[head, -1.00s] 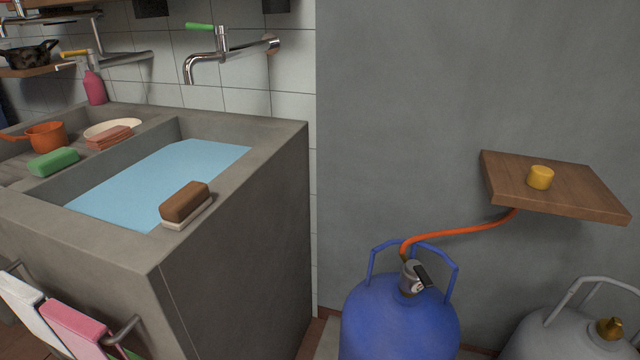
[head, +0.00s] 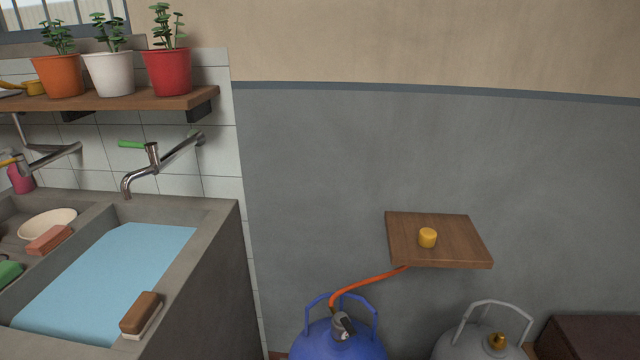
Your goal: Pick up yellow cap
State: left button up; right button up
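The yellow cap (head: 427,238) is a small short cylinder. It sits upright on a wooden wall shelf (head: 465,240), a little left of the shelf's middle. Nothing covers it. Neither of my grippers shows in the head view.
Below the shelf stand a blue gas cylinder (head: 340,345) with an orange hose (head: 365,285) and a grey gas cylinder (head: 470,345). A concrete sink (head: 200,270) holding water is at left, with a brush (head: 140,313) on its edge. Potted plants stand on an upper shelf (head: 150,99).

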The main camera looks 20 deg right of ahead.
aim_at(427, 238)
jog(key=z, duration=1.4)
